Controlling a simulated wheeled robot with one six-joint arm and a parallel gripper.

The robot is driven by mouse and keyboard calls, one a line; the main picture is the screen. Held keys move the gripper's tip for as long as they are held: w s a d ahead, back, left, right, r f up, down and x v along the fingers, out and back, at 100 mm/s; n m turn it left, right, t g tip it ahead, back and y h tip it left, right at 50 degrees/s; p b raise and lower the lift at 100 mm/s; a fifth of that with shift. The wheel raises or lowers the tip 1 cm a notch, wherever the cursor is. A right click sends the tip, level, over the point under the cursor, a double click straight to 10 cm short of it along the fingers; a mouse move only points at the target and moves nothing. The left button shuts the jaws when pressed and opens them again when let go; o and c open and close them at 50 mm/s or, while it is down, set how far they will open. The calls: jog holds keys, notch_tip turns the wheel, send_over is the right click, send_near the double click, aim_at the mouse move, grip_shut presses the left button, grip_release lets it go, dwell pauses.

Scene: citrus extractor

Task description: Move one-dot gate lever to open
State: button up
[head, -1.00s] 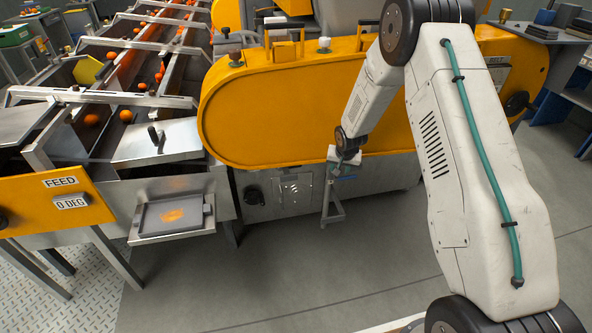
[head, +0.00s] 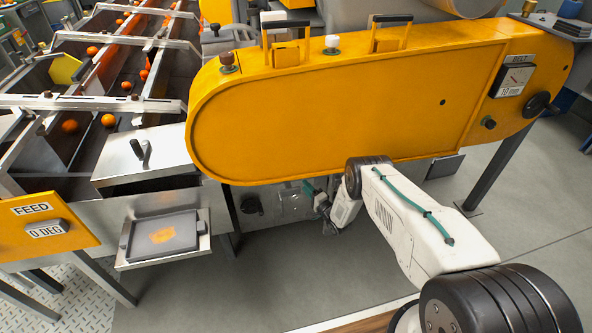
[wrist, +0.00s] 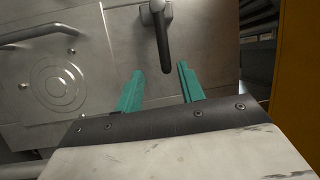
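In the head view my gripper (head: 309,188) is small and partly hidden, low in front of the panel under the yellow housing.
The big yellow belt housing (head: 340,110) overhangs my arm. A black knob (head: 250,205) is left of my gripper. A tray (head: 163,235) sticks out at the front left. The wrist view shows a curved metal handle (wrist: 40,32) at left and a yellow edge (wrist: 298,70) at right.

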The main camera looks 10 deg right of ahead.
jog(key=x, duration=0.7)
jog(key=shift+w+r+t, duration=0.3)
jog(key=shift+r, duration=0.1)
jog(key=shift+a, duration=0.15)
grip_shut()
